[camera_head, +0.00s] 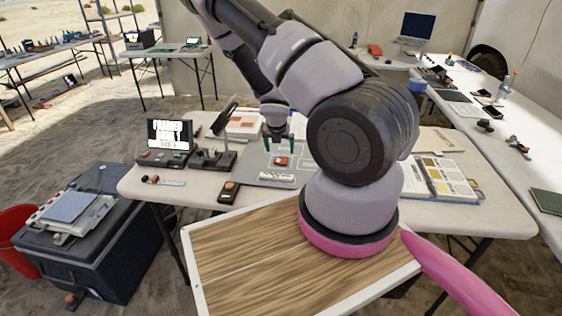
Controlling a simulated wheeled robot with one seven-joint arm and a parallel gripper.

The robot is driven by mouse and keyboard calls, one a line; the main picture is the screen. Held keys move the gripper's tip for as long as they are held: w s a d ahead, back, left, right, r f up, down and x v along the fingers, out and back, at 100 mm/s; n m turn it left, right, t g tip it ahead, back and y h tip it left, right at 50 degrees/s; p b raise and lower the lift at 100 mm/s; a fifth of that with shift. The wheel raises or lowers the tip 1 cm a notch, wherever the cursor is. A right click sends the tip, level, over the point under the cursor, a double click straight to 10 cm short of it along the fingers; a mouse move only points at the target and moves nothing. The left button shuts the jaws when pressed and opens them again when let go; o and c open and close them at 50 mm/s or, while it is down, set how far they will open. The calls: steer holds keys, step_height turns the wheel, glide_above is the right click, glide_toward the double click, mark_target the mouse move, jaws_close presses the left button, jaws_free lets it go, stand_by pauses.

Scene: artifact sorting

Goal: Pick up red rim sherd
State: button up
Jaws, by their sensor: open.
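A small red piece, which looks like the red rim sherd (281,161), lies on the grey mat (257,178) near the middle of the table. My gripper (279,141) points down just above and behind it in the picture. Its two greenish fingertips are apart, with nothing seen between them. The sherd looks clear of the fingers, but the exact height gap cannot be told. My arm covers the right part of the mat.
A white scale bar (276,177) lies in front of the sherd. A black box with an orange top (229,191), a dark stand (212,157) and a small screen (169,135) are to the left.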

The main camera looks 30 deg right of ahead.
mark_target(281, 160)
steer(key=shift+x, duration=3)
steer(key=shift+s, duration=0.15)
steer(key=c, duration=1.3)
